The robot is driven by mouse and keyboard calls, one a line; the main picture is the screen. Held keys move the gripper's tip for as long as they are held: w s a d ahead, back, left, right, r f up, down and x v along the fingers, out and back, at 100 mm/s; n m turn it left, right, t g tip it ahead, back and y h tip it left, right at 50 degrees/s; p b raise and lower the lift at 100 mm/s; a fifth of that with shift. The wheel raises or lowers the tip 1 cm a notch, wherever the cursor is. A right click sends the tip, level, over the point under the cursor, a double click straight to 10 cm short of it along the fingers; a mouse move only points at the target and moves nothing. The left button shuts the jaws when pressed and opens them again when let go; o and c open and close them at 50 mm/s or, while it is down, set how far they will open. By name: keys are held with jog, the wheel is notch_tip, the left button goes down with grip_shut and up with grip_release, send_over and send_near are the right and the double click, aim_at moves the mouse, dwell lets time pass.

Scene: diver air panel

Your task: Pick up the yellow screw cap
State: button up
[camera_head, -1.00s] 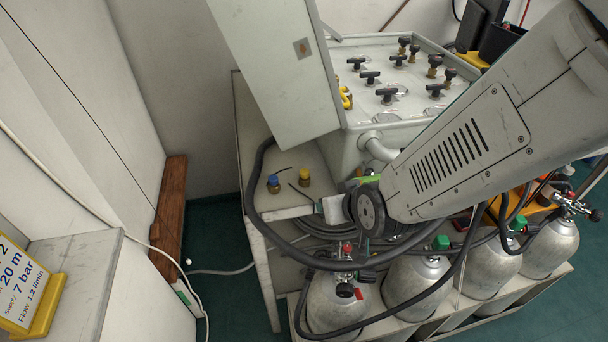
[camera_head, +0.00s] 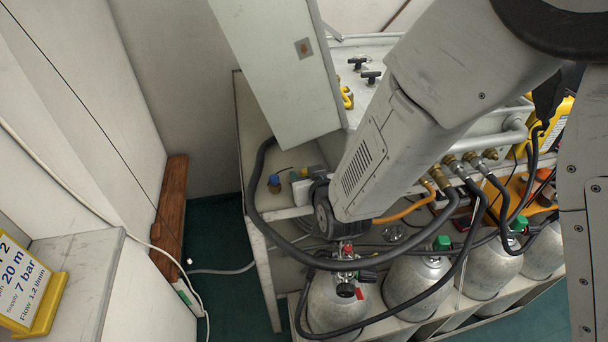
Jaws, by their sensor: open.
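The yellow screw cap (camera_head: 305,171) shows only as a small yellow patch on the pale shelf of the panel stand, mostly hidden by my gripper. My gripper (camera_head: 297,182) is open and comes in from the right at shelf height. One pale finger is on the near side of the cap and a greenish fingertip shows to its left. I cannot tell whether either finger touches the cap. A blue-topped brass cap (camera_head: 273,182) stands on the shelf just left of my fingers.
A black hose (camera_head: 251,200) loops around the shelf's left and front edges. The open panel door (camera_head: 285,75) hangs close behind. Grey cylinders (camera_head: 415,284) with valves stand below to the right. A wooden plank (camera_head: 170,215) leans at left.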

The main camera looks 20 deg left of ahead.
jog(key=shift+w+f, duration=0.1)
jog(key=shift+w, duration=0.05)
grip_shut()
